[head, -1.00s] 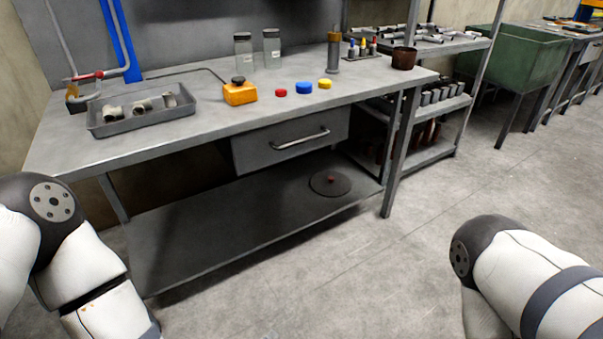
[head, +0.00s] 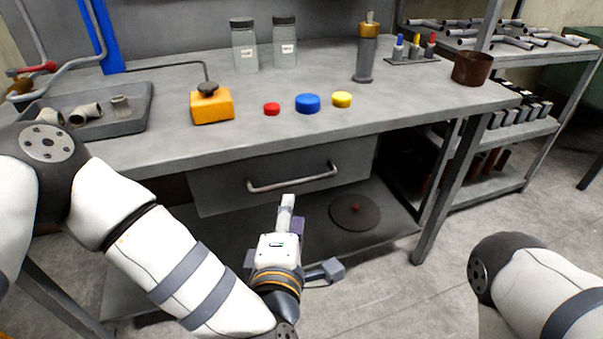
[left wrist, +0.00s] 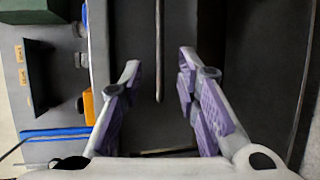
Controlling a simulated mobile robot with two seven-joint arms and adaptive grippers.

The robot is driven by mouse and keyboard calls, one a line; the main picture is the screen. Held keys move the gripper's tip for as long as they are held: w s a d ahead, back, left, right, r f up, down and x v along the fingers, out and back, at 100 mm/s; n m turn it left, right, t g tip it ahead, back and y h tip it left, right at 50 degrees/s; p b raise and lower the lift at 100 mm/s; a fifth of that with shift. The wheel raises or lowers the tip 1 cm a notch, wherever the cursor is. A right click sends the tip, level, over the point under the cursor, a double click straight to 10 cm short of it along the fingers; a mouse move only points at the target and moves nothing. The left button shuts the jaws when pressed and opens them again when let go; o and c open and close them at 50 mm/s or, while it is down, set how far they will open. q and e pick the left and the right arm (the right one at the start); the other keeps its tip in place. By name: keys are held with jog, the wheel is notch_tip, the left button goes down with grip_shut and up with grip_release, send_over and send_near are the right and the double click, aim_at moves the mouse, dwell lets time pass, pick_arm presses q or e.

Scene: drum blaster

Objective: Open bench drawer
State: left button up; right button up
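The bench drawer (head: 225,187) is a grey front under the bench top and looks closed. Its bar handle (head: 292,181) runs across the front. My left gripper (head: 287,205) is just in front of and below the handle in the head view. In the left wrist view, my left gripper (left wrist: 159,70) has its two purple-padded fingers spread apart. The handle (left wrist: 158,45) shows as a thin upright bar in the gap between them, with space on both sides. I cannot tell how far ahead of the fingertips it is. My right gripper is out of view.
On the bench top (head: 170,140) stand a grey tray (head: 140,118), an orange box (head: 212,107), coloured caps (head: 308,103), glass jars (head: 244,48) and a rusty cup (head: 472,68). A round dark disc (head: 355,212) lies on the lower shelf. A shelf rack stands at right.

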aim_at(293, 184)
pick_arm(q)
jog(key=b+x, duration=0.1)
jog(key=x, duration=1)
jog(key=shift+w+a+f, duration=0.1)
jog(key=shift+w+a, duration=0.05)
grip_shut()
